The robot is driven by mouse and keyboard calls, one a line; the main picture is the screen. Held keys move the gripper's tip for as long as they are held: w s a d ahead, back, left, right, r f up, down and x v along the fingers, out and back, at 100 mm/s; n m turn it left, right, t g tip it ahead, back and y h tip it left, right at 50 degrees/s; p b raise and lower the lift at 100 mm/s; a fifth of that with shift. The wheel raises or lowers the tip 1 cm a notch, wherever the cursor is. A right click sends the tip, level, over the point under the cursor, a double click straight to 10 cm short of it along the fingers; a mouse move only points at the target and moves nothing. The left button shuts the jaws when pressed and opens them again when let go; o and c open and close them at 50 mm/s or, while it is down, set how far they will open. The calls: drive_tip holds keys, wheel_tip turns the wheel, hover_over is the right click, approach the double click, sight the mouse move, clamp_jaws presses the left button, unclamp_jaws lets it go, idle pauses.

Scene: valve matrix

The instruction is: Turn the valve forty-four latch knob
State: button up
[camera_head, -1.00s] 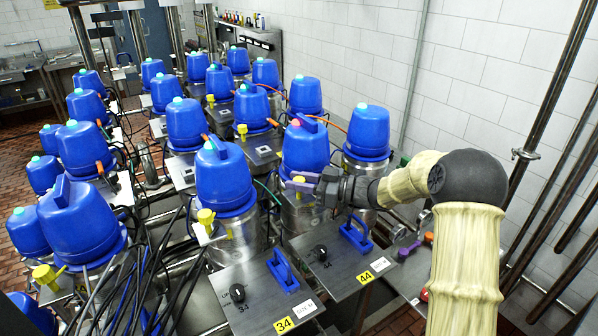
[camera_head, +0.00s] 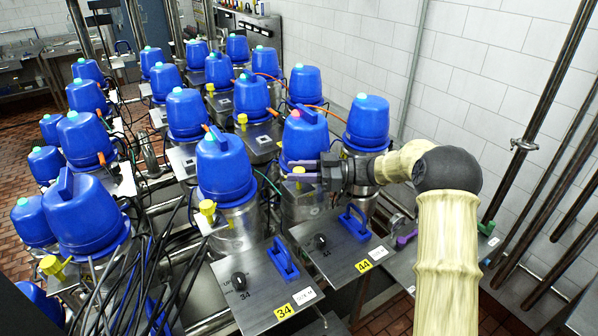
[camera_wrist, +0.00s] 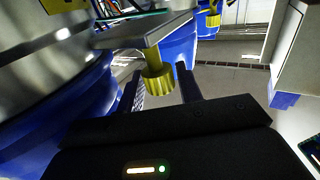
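The blue-capped valve (camera_head: 304,138) with a pink top light stands in line behind the plate marked 44 (camera_head: 363,265). Its yellow latch knob (camera_head: 298,171) sits low at its front left side. My gripper (camera_head: 302,170) reaches in from the right, its two fingers apart at the knob. In the wrist view the ribbed yellow knob (camera_wrist: 157,77) hangs below a grey plate (camera_wrist: 145,32), between the open fingers (camera_wrist: 160,92). A gap shows beside the fingers, so they do not look closed on it. My gripper covers part of the valve body.
The valve 34 housing (camera_head: 224,168) stands to the left with its own yellow knob (camera_head: 207,208). More blue valves stand in rows behind. Blue handles (camera_head: 283,259) rise from the front plates. Black cables (camera_head: 150,265) lie at lower left. Vertical pipes (camera_head: 540,130) stand at right.

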drive_tip(key=shift+o, duration=0.9)
drive_tip(key=shift+d+f+b, duration=0.1)
drive_tip(key=shift+d+b, duration=0.25)
drive_tip(key=shift+d, duration=0.15)
drive_tip(key=d+b, duration=0.6)
drive_tip(key=d, duration=1)
drive_tip(key=shift+w+d, duration=0.2)
drive_tip(key=shift+w, duration=0.15)
